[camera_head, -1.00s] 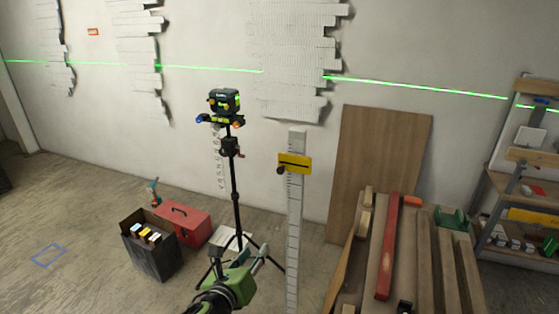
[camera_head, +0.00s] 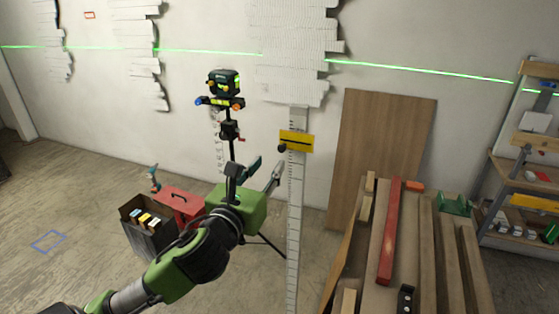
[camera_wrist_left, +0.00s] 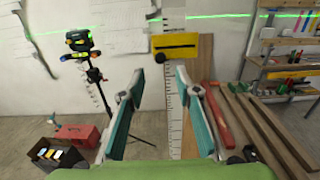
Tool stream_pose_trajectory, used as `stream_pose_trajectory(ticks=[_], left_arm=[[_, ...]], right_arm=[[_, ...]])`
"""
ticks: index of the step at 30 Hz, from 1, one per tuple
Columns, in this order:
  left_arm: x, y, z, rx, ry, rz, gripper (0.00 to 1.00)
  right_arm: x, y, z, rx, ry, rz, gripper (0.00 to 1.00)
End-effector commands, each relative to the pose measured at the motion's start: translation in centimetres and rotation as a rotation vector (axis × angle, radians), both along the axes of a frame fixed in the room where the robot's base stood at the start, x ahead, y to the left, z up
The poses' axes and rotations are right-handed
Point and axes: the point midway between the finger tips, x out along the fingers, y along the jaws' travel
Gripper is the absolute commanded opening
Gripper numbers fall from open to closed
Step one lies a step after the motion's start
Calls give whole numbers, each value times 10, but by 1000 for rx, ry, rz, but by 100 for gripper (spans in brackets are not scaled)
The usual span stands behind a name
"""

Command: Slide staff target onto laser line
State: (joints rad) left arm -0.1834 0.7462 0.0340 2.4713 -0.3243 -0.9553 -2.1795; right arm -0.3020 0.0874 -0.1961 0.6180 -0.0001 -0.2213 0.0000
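The yellow staff target (camera_head: 298,140), with a dark horizontal band, sits on the upright white graduated staff (camera_head: 295,215); a dark knob (camera_head: 282,148) is at its left side. It stands below the green laser line (camera_head: 420,70) on the wall. The wrist view also shows the target (camera_wrist_left: 186,46) under the line (camera_wrist_left: 237,16). My left gripper (camera_head: 263,172) is open and empty, lower and left of the target. In the wrist view its fingertips (camera_wrist_left: 154,74) are spread just below the target, apart from it. My right gripper is not in view.
The laser level (camera_head: 223,84) stands on a tripod left of the staff, close behind my left arm. A wooden board (camera_head: 385,150) leans on the wall at right, with a timber-laden bench (camera_head: 400,250) before it. A red toolbox (camera_head: 180,203) is on the floor.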

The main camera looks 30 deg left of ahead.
Motion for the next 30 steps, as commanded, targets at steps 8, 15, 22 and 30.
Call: stream_pose_trajectory(ticks=[8,15,22,30], left_arm=[[51,13,3,-3,1,2,30],[77,18,1,-2,1,0,30],[83,19,0,-1,1,-1,30],[82,20,0,-1,1,-1,4]], right_arm=[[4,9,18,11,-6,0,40],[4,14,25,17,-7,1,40],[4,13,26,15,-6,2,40],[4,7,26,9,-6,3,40]])
